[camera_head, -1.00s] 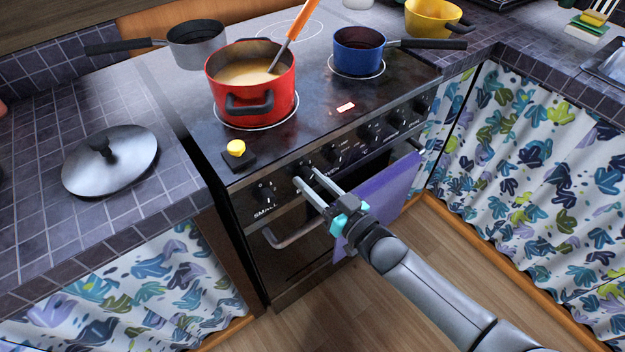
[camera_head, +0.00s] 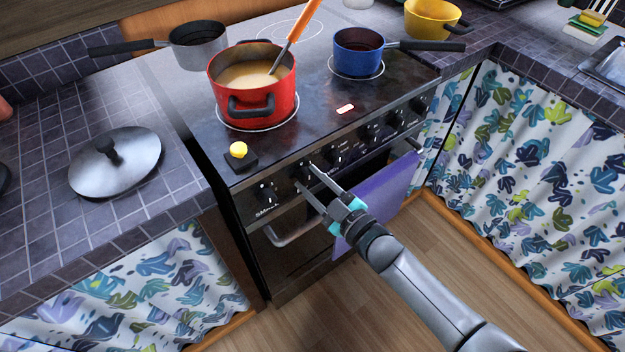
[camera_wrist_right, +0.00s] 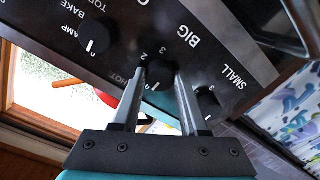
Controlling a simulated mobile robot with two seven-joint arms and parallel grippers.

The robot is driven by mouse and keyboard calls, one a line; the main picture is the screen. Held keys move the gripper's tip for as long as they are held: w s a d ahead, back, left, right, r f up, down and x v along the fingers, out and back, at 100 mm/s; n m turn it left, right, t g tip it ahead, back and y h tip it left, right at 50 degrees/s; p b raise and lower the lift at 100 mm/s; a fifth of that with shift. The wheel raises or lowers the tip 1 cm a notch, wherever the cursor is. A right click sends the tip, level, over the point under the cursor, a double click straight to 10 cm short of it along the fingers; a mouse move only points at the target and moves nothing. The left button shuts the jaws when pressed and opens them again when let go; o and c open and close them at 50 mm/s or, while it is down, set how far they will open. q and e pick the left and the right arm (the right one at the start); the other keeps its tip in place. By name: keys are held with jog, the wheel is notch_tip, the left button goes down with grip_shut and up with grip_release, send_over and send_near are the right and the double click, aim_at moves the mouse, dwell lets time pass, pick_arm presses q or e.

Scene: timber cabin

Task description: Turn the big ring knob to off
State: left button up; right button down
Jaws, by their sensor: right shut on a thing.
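My left gripper is not in view.
A red pot (camera_head: 252,88) of soup and a blue pan (camera_head: 358,52) stand on the stove top. A yellow button (camera_head: 238,149) is at its front left corner. A purple towel (camera_head: 382,200) hangs at the oven handle (camera_head: 295,232). A lid (camera_head: 115,162) lies on the left counter.

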jog(key=shift+n, duration=0.3)
jog(key=shift+c, duration=2.2)
grip_release()
jog(key=p+v, duration=0.2)
jog(key=v, duration=1.3)
jog(key=shift+p, duration=0.3)
jog(key=shift+s+d+f, duration=0.1)
jog(key=shift+d, duration=0.05)
